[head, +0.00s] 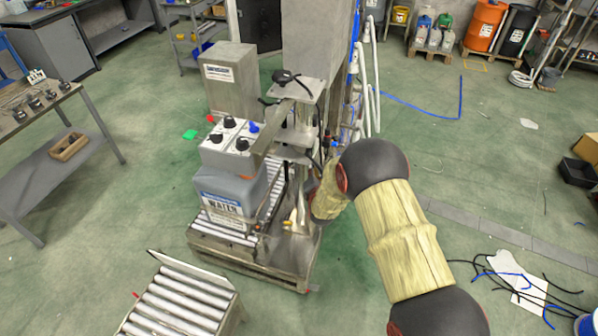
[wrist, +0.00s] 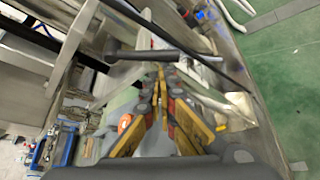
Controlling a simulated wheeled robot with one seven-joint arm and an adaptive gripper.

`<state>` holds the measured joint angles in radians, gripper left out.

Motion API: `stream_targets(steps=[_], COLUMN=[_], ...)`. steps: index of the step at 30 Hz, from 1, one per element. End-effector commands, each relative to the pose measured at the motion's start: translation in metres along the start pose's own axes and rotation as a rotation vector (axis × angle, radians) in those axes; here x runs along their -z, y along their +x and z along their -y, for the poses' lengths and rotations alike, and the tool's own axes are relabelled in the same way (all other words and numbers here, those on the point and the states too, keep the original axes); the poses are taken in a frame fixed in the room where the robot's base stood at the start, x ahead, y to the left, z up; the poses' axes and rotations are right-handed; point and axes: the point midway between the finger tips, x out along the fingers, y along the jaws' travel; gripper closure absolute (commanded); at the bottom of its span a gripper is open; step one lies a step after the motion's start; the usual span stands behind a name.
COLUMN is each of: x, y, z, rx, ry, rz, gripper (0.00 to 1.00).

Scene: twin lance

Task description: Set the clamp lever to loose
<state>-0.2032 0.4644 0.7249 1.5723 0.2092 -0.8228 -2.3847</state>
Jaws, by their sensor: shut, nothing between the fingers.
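In the wrist view my gripper (wrist: 160,72) is shut and empty, with its yellow and dark fingers converging to a point. A dark bar with a rounded left end (wrist: 150,53), which looks like the clamp lever, lies across the view just beyond the fingertips. I cannot tell whether the fingertips touch it. In the head view a black-knobbed handle (head: 287,77) sits on top of the metal bracket on the column, and I cannot tell if it is the same part. My gripper is hidden there by my arm and the machine. No loose or tight marking is readable.
A blue-grey container labelled WATER (head: 228,190) stands on the roller bed under the machine's arm (head: 275,125). A grey column (head: 308,45) rises behind it. Blue and white hoses (head: 365,75) hang close by on the right. A separate roller conveyor (head: 178,300) stands in front.

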Motion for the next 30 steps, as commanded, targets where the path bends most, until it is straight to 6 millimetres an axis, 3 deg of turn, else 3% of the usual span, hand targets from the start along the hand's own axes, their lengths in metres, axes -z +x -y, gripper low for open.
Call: stream_targets(steps=[3, 15, 30], x=[-0.014, -0.032, -0.042], y=[-0.003, -0.014, -0.02], z=[0.005, 0.005, -0.001], rx=[-0.001, -0.002, -0.003], ry=[0.002, 0.004, 0.004], rz=[0.004, 0.003, 0.002], gripper=[1.0, 1.0, 1.0])
